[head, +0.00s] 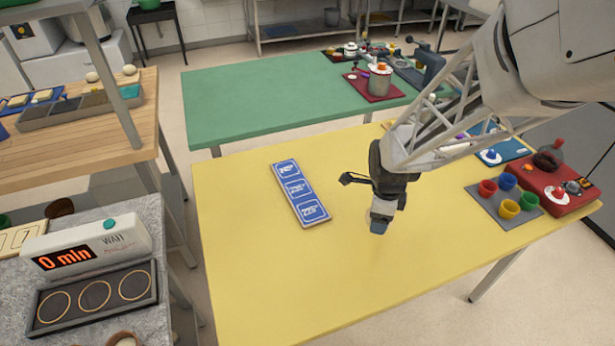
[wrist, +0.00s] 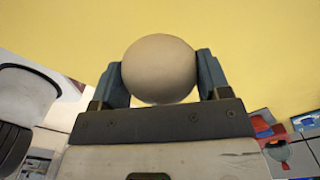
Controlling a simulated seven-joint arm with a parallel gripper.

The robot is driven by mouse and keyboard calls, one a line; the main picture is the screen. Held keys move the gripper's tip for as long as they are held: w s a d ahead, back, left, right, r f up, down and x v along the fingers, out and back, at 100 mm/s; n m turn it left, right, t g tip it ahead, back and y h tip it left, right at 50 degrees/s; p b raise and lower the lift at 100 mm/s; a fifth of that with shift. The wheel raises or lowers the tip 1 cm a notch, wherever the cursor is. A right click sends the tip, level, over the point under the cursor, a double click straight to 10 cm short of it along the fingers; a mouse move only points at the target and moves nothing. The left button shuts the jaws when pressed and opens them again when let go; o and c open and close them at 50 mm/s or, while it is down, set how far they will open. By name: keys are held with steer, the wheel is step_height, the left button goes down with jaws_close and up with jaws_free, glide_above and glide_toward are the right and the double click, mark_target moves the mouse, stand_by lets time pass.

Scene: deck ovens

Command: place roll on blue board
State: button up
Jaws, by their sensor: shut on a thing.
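The blue board (head: 300,194) lies flat on the yellow table, with several white-outlined labelled fields along it and nothing on it. My gripper (head: 379,226) is above the yellow table, to the right of the blue board and apart from it. In the wrist view, my gripper (wrist: 160,80) is shut on a pale round roll (wrist: 158,66), one finger on each side. In the head view the roll is hidden by my gripper.
The yellow table (head: 260,280) is clear around the blue board. A grey mat (head: 484,206) with several coloured cups and a red board (head: 530,172) are at the right. A timer (head: 88,248) reading "0 min" stands at the left, on a separate grey counter.

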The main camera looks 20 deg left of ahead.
steer(key=s+a, duration=0.1)
steer(key=a, duration=0.3)
steer(key=s+a+n, duration=0.1)
steer(key=s+a, duration=0.1)
steer(key=a, duration=0.2)
steer(key=s+a+n, duration=0.1)
steer(key=s+a, duration=0.1)
steer(key=a, duration=0.3)
steer(key=shift+s+a+r, duration=0.1)
steer(key=shift+s+r, duration=0.05)
steer(key=shift+r, duration=0.25)
steer(key=shift+s+a+n, duration=0.4)
steer(key=shift+s+a, duration=0.05)
steer(key=shift+a, duration=0.4)
glide_above(298, 188)
steer(key=shift+f, duration=0.75)
steer(key=shift+f, duration=1.75)
steer(key=shift+f, duration=0.1)
